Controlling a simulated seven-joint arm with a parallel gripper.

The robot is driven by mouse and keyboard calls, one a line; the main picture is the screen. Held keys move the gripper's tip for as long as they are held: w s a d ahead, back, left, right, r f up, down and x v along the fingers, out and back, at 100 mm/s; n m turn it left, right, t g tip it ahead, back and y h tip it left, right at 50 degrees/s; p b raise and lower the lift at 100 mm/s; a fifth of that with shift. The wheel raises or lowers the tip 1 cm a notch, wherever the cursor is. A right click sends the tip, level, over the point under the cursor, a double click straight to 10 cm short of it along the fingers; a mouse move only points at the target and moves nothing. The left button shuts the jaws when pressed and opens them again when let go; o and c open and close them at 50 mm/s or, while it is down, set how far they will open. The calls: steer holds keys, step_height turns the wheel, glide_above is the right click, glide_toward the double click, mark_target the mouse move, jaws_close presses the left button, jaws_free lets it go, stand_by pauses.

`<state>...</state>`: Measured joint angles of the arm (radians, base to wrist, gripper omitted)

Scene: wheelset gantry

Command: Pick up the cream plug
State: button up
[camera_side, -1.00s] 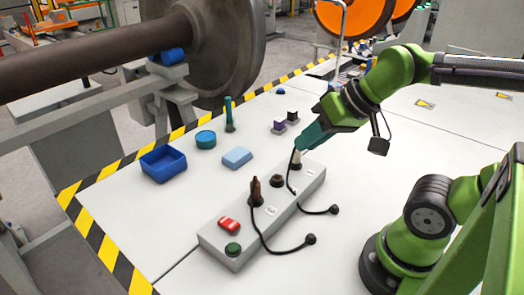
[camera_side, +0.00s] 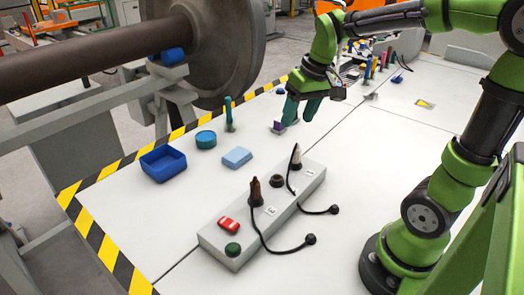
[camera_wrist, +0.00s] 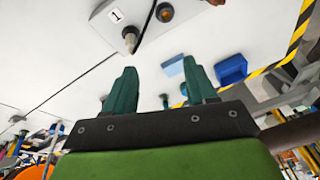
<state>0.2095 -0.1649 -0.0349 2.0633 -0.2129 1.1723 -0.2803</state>
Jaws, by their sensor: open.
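The cream plug (camera_side: 296,156) stands upright at the far end of the grey socket strip (camera_side: 230,238), with a black cord running from it. In the wrist view the plug (camera_wrist: 130,38) shows near the top, beside a label marked 1. My gripper (camera_side: 301,112) is raised above the table, beyond the plug and apart from it. Its two teal fingers (camera_wrist: 160,92) are spread with nothing between them.
A brown plug (camera_side: 255,192) stands in the same strip, with an empty socket (camera_side: 277,181) between. A red switch (camera_side: 229,226) and green button (camera_side: 233,249) are at the near end. A blue tray (camera_side: 163,164), teal round container (camera_side: 205,140) and light blue block (camera_side: 237,157) lie left.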

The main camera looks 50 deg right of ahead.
steer(key=n+g, duration=0.1)
steer(key=g, duration=0.1)
glide_above(297, 152)
steer(key=w+d+n+g, duration=0.1)
steer(key=d+n, duration=0.1)
steer(key=n, duration=0.1)
step_height(297, 152, down, 11)
steer(key=shift+a+r, duration=0.1)
steer(key=shift+a, duration=0.05)
steer(key=f, duration=0.5)
steer(key=shift+s+a+f, duration=0.1)
steer(key=shift+s+a, duration=0.05)
steer(key=shift+a, duration=0.2)
jaws_close()
